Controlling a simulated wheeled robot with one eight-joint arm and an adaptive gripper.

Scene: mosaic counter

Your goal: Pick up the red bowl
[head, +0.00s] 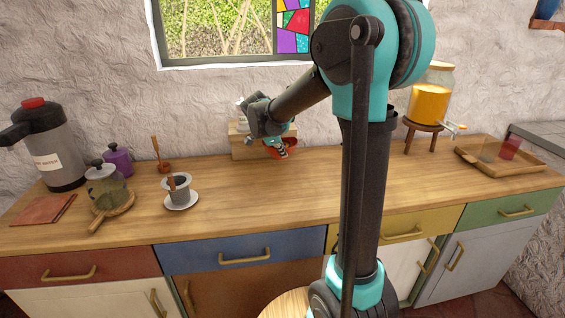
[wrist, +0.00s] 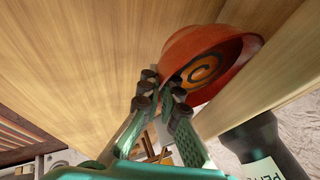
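The red bowl (wrist: 200,50), with an orange inside and a dark ring mark, is at the upper right in the wrist view. It looks tilted. In the head view only a small part of the bowl (head: 289,144) shows beside my gripper (head: 272,140), in front of a wooden block. In the wrist view the two fingers of my gripper (wrist: 163,88) are close together, with the bowl's near edge between their tips. Whether the bowl is clear of the counter is hard to tell.
The wooden block (head: 244,148) stands against the wall. A dark labelled bottle (wrist: 255,145) is close by in the wrist view. A grey cup (head: 180,190) on a saucer stands to the left, a juice dispenser (head: 429,104) to the right. The counter's middle (head: 290,195) is clear.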

